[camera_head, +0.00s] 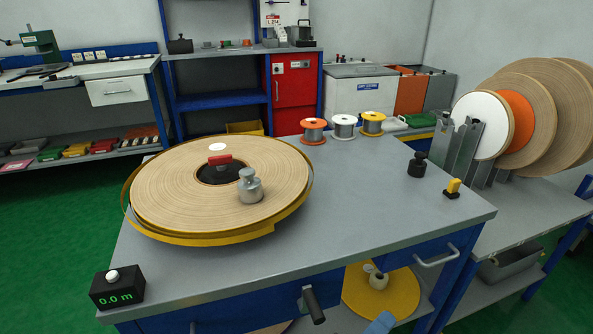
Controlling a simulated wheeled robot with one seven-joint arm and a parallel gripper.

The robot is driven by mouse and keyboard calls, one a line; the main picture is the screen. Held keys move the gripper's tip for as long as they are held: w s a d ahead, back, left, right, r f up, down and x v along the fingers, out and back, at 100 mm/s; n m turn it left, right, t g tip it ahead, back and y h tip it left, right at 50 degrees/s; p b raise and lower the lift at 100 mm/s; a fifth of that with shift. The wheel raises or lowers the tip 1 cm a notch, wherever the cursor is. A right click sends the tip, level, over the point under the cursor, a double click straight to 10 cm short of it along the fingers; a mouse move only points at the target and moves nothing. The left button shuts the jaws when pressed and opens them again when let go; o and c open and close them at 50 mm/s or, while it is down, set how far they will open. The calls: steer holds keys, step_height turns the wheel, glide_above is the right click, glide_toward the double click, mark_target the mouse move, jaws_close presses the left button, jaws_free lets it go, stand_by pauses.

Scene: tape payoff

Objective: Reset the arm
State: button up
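My gripper is not in view. A pale blue-grey shape (380,323) at the bottom edge may be part of my arm, but too little shows to tell. The grey worktable (340,222) fills the middle. A large tape roll (165,190) lies flat on it, on a yellow-edged disc. A silver weight (250,187) stands on the roll beside its dark hub, and a red handle (220,160) is at the hub.
A black counter box (118,290) reading "0.0 m" stands at the near left corner. Three wire spools (343,126) line the far edge. A black weight (417,165) and a yellow-topped block (453,188) stand at right. The front right tabletop is clear.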

steer(key=s+d+f+n+g+y, duration=0.1)
steer(key=s+d+f+y, duration=0.25)
steer(key=s+f, duration=0.3)
steer(key=s+d+f+n+g+y, duration=0.1)
steer(key=s+d+f+y, duration=0.3)
steer(key=f, duration=0.3)
steer(key=s+a+r+m+y, duration=0.2)
steer(key=s+y, duration=0.3)
steer(key=s, duration=0.8)
steer(key=s+r+m+t+p, duration=0.1)
steer(key=s+r+m+p, duration=0.1)
steer(key=r, duration=0.9)
steer(key=s+d+r+m+t+y+p, duration=0.1)
steer(key=s+r+p, duration=0.3)
steer(key=r, duration=0.8)
steer(key=s+d+r+m+t+y+p, duration=0.1)
steer(key=s+r+m+t+p, duration=0.1)
steer(key=r+p, duration=0.5)
step_height(320, 180, up, 5)
steer(key=shift+s+f+m+t, duration=0.1)
steer(key=shift+s+m+t, duration=0.3)
steer(key=shift+s+m, duration=0.2)
steer(key=shift+d, duration=0.1)
